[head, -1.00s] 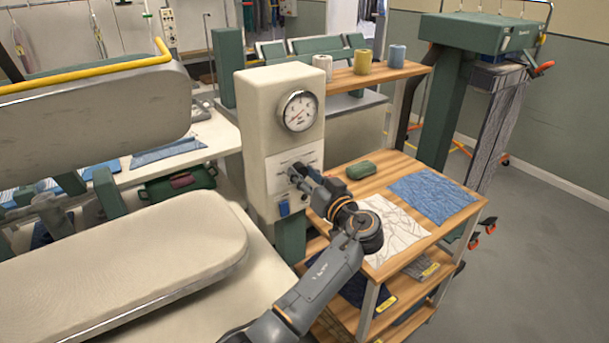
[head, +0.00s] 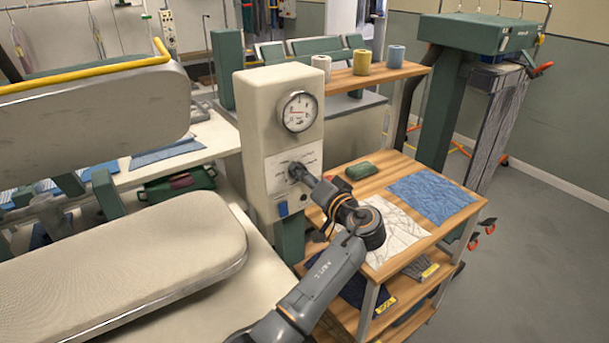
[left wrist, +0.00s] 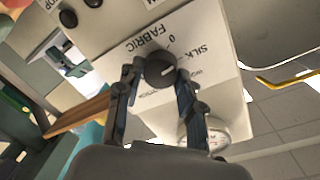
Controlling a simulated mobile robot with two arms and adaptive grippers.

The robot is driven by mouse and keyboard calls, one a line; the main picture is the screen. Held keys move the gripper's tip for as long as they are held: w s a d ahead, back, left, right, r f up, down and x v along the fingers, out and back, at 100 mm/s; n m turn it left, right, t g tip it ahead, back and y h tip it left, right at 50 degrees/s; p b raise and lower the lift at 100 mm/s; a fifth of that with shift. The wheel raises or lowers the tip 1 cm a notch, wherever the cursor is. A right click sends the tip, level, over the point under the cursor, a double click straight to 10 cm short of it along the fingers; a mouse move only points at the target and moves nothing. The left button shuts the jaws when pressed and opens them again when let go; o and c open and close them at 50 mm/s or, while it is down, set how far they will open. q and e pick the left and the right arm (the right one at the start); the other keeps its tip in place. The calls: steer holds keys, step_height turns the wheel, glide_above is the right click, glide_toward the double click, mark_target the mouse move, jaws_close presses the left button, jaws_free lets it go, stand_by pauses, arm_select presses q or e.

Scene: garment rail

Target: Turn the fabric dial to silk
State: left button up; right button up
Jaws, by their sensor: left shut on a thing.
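The fabric dial (left wrist: 160,70) is a round dark knob on a white label panel (head: 285,163) on the front of a cream control box. In the left wrist view the label reads FABRIC, with a 0 and SILK beside the knob. My left gripper (left wrist: 160,77) has one finger on each side of the knob and is shut on it. A small pale mark shows on the knob; its exact setting is hard to read. In the head view my left gripper (head: 298,173) reaches the panel and covers the dial. My right gripper is not in view.
A wooden cart (head: 445,228) with fabric swatches and a green block (head: 361,170) stands to the right. A padded pressing board (head: 130,255) lies at left.

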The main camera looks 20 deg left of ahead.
arm_select(q)
steer(key=shift+r+m+p, duration=0.1)
steer(key=shift+m+p, duration=0.25)
steer(key=shift+m, duration=1.15)
steer(key=o, duration=1.2)
steer(key=shift+w, duration=0.1)
